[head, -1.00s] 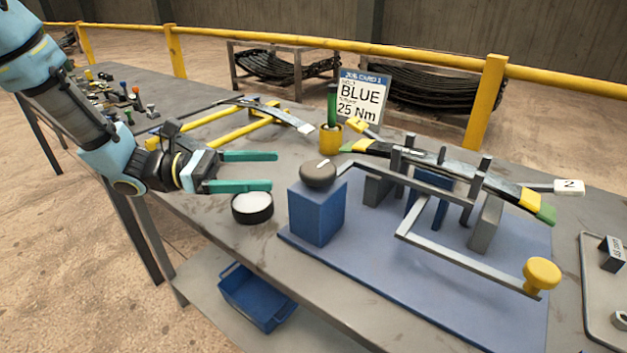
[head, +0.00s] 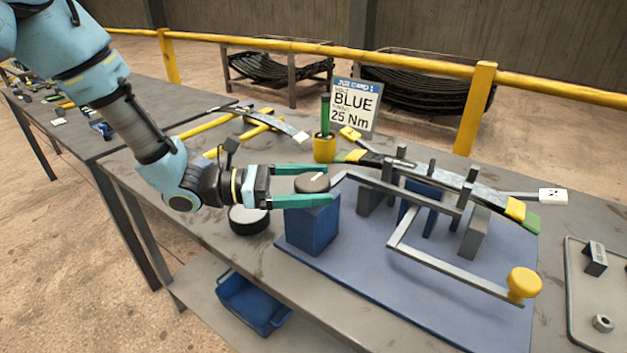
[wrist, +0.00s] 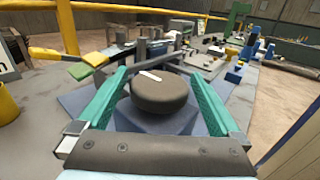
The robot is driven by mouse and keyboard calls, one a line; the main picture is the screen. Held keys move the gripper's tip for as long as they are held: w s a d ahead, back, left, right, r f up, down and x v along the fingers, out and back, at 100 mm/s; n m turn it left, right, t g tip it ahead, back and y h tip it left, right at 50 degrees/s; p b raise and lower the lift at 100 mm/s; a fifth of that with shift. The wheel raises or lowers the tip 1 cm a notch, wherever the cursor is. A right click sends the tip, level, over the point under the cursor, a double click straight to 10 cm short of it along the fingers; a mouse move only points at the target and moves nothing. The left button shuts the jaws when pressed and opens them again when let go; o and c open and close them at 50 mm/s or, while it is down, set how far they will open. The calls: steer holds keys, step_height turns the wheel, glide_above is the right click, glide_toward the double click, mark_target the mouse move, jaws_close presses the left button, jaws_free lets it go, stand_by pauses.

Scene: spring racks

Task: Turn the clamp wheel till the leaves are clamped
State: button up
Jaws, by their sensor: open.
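The clamp wheel (head: 313,183) is a dark round knob with a white pointer line, on top of a blue block (head: 312,228). My gripper (head: 328,185) is open, with its green fingers on either side of the wheel. In the wrist view the wheel (wrist: 160,92) sits between the two fingers, with a gap visible on each side.
A crank arm with a yellow knob (head: 524,283) reaches toward the front right. A yellow cup (head: 324,148) and a job card reading BLUE 25 Nm (head: 354,107) stand behind the wheel. A black round container (head: 248,221) is below my gripper. A tray (head: 572,300) lies at right.

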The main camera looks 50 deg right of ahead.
steer(key=c, duration=1.2)
steer(key=shift+m+g+y, duration=0.3)
steer(key=shift+y, duration=0.1)
steer(key=m+g+y, duration=0.1)
steer(key=y, duration=0.1)
steer(key=m+g+y, duration=0.1)
steer(key=m+y, duration=0.1)
steer(key=y, duration=0.1)
steer(key=shift+m+g, duration=0.3)
steer(key=shift+a+m+g+y, duration=0.1)
steer(key=shift+m+g+y, duration=0.1)
steer(key=shift+m+y, duration=1.2)
steer(key=shift+m+g+y, duration=0.2)
steer(key=shift+m+y, duration=0.6)
steer(key=shift+y, duration=1.2)
steer(key=o, duration=1.2)
steer(key=shift+w, duration=0.1)
